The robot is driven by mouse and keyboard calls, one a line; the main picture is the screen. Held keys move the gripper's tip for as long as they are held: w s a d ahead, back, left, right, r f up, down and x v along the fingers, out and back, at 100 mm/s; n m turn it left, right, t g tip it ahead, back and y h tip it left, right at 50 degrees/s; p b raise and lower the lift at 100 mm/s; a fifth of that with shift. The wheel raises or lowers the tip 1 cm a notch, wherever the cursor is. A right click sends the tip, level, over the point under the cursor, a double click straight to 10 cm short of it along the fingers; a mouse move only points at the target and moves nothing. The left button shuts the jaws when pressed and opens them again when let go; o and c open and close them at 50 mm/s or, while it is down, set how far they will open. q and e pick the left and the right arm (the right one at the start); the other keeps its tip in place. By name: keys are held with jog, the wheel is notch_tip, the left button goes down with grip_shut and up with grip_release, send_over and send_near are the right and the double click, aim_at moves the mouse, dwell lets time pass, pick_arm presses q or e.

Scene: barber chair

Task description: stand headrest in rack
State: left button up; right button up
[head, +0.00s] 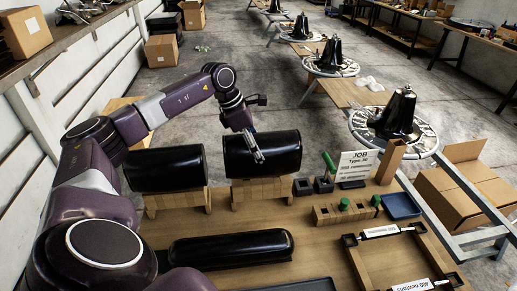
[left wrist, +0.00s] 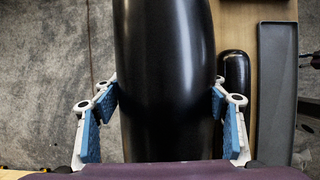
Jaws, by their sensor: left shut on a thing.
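My left gripper (head: 256,146) is shut on a glossy black rounded cushion, which looks like the headrest (head: 275,158). The cushion lies sideways just at the top of a notched wooden stand (head: 262,193); I cannot tell if it rests on it. In the left wrist view the headrest (left wrist: 165,60) fills the middle between the two blue-padded fingers of my left gripper (left wrist: 162,105). A similar black cushion (head: 165,168) lies on a second wooden stand (head: 178,202) to the left. I cannot tell which holder is the rack. My right gripper is not in view.
A longer black cushion (head: 231,246) lies on the bench in front. To the right are a slotted wooden block (head: 324,215), a job sign (head: 357,164), a blue tray (head: 401,206) and a wooden frame (head: 358,268) with labels. A dark grey tray (left wrist: 275,95) shows in the wrist view.

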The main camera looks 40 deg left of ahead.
aim_at(242, 137)
pick_arm(q)
jog(key=shift+w+f+b, duration=0.1)
jog(key=shift+f+b, duration=0.65)
jog(key=shift+f, duration=0.25)
jog(key=o, duration=1.7)
jog(key=shift+o, duration=0.3)
jog(key=shift+s+f, duration=0.2)
jog(key=shift+s, duration=0.05)
jog(key=v, duration=1.2)
jog(key=shift+w+r, duration=0.15)
jog(key=shift+r, duration=0.05)
